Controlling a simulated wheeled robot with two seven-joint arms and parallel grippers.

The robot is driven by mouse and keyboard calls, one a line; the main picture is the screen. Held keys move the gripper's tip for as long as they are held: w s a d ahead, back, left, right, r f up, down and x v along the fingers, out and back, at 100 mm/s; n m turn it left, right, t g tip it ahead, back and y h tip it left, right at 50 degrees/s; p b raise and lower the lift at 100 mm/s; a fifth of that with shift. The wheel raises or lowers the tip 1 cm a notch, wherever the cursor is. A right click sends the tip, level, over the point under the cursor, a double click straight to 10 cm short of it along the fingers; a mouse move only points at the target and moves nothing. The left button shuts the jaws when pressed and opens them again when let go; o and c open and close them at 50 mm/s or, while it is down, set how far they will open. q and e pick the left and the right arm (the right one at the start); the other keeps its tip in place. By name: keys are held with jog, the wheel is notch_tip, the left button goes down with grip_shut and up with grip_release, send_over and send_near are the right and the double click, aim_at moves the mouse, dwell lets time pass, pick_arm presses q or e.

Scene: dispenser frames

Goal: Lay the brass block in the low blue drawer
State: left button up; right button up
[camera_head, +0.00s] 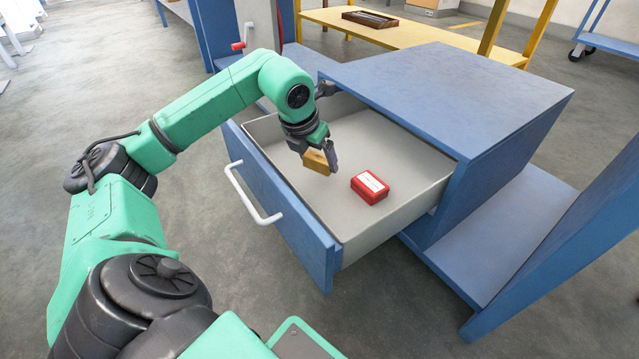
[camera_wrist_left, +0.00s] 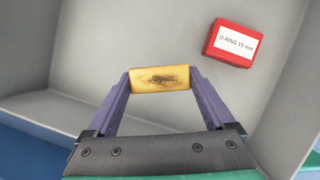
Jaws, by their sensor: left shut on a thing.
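The brass block (camera_head: 315,161) is held between the fingers of my left gripper (camera_head: 325,154), inside the outline of the open drawer. In the left wrist view the brass block (camera_wrist_left: 160,79) spans the two fingertips of my left gripper (camera_wrist_left: 160,84), with a dark smudge on its face. The low blue drawer (camera_head: 273,201) is pulled out, with a blue front, white handle and grey inside. I cannot tell whether the block touches the drawer floor. My right gripper is not in view.
A red box (camera_head: 369,187) with a white label lies on the drawer floor, right of the block; it also shows in the left wrist view (camera_wrist_left: 229,43). The blue cabinet top (camera_head: 450,90) overhangs the drawer's back. Bare drawer floor lies around the block.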

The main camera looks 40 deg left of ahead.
aim_at(315, 170)
pick_arm(q)
notch_tip(315, 170, down, 5)
jog(key=b, duration=0.2)
jog(key=shift+r+b, duration=0.1)
jog(key=shift+b, duration=0.3)
jog(key=shift+f, duration=0.2)
jog(key=shift+r, duration=0.2)
jog(key=shift+f, duration=0.1)
jog(key=o, duration=1.5)
jog(key=p+v, duration=0.5)
jog(key=v, duration=0.7)
